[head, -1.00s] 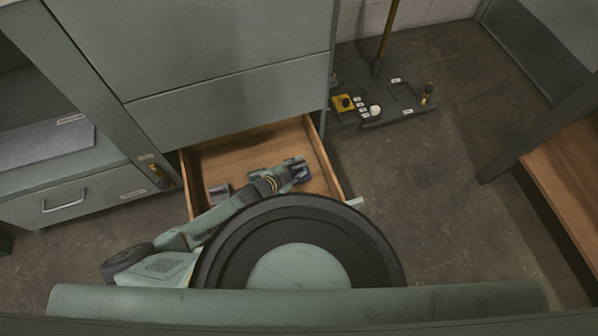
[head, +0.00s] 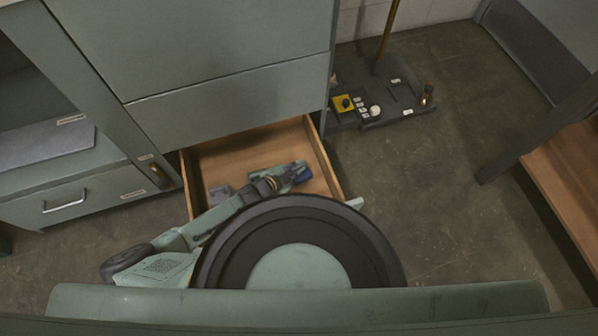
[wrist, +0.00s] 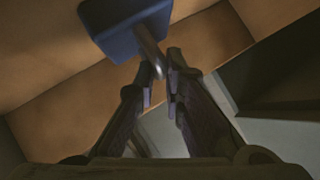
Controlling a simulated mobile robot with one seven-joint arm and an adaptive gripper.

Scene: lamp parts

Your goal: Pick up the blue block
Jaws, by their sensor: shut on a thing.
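The blue block (head: 303,175) is at my gripper's tip, inside or just above the open wooden drawer (head: 322,165). In the wrist view the blue block (wrist: 125,28) is at the top, with a short grey metal stem pointing toward my fingers. My gripper (wrist: 160,82) is shut on the block by this stem, and the fingertips partly hide it. In the head view my gripper (head: 290,178) reaches over the drawer from the lower left. I cannot tell whether the block touches the drawer floor.
A small grey-blue piece (head: 219,191) lies at the drawer's left. Grey-green cabinets stand behind and left. A dark tray (head: 385,118) with small labelled parts is on the floor at right. A wooden-topped table (head: 570,180) stands far right. Floor between is clear.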

